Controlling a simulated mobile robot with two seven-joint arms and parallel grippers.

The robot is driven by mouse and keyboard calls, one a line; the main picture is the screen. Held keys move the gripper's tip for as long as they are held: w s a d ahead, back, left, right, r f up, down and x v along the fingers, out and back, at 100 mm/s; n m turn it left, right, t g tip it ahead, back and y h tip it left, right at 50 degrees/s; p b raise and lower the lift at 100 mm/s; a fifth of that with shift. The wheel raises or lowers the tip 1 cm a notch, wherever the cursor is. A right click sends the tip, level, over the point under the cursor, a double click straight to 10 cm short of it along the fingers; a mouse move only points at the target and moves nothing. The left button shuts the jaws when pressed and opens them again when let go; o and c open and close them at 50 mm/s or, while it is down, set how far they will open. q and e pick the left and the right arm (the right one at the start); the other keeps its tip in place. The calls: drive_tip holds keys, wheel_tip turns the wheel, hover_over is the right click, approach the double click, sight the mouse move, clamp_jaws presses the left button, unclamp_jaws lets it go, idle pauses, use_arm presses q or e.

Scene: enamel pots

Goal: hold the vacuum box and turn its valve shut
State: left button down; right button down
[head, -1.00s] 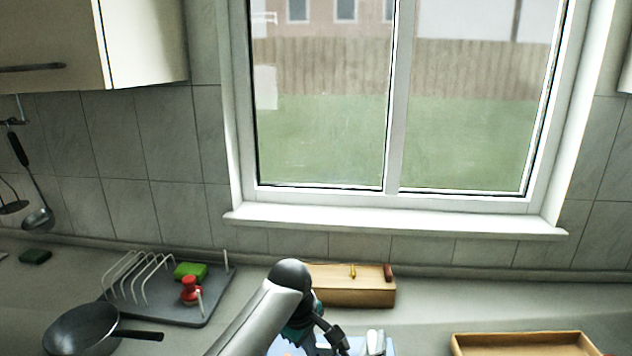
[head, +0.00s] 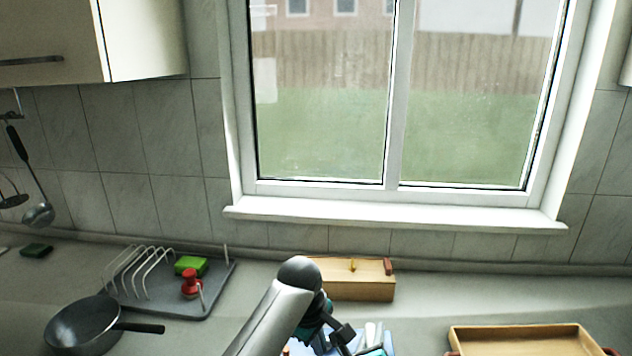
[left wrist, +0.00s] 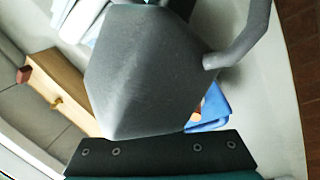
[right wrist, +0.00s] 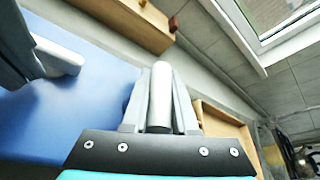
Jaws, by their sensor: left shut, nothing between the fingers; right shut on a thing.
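My right gripper (head: 374,333) is at the bottom edge of the head view. In the right wrist view its fingers are shut on a pale grey cylindrical part (right wrist: 160,95); I cannot tell which part of the vacuum box this is. The vacuum box and its valve are not clearly made out. My left gripper (head: 337,336) is close beside the right one, shut and empty. In the left wrist view a large dark grey faceted shape (left wrist: 150,75) with a curved arm fills the middle; I cannot tell what it is. A blue surface (right wrist: 75,120) lies below the grippers.
A wooden box (head: 360,283) with a yellow knob stands under the window. A wooden tray (head: 525,338) is at right. A grey rack board (head: 190,304) with a green sponge (head: 191,265) and red item (head: 191,284), and a pan (head: 82,326), are at left.

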use_arm(q)
drive_tip(key=shift+s+d, duration=0.1)
drive_tip(key=shift+d, duration=0.1)
drive_tip(key=shift+s, duration=0.2)
idle(0.4)
drive_tip(key=shift+s+a, duration=0.1)
drive_tip(key=shift+s, duration=0.1)
drive_tip(key=shift+w+d+v, duration=0.15)
drive_tip(key=shift+w+v, duration=0.05)
drive_tip(key=shift+v, duration=0.75)
drive_tip(key=shift+w+d+v, duration=0.1)
drive_tip(key=shift+w+v, duration=0.05)
drive_tip(key=shift+v, duration=0.85)
drive_tip(key=shift+w+d+v, duration=0.15)
drive_tip(key=shift+w+v, duration=0.05)
drive_tip(key=shift+v, duration=0.75)
drive_tip(key=shift+r, duration=0.2)
drive_tip(key=shift+w+a+f, duration=0.3)
drive_tip(key=shift+a+f, duration=0.15)
drive_tip(key=shift+f, duration=0.55)
drive_tip(key=shift+w+a+f, duration=0.25)
drive_tip(key=shift+a+f, duration=0.25)
drive_tip(key=shift+f, duration=0.55)
drive_tip(key=shift+w+a+f, duration=0.3)
drive_tip(key=shift+a+f, duration=0.15)
drive_tip(key=shift+f, duration=0.55)
drive_tip(key=shift+w+d+r, duration=0.1)
drive_tip(key=shift+w+d, duration=0.2)
drive_tip(key=shift+d, duration=0.3)
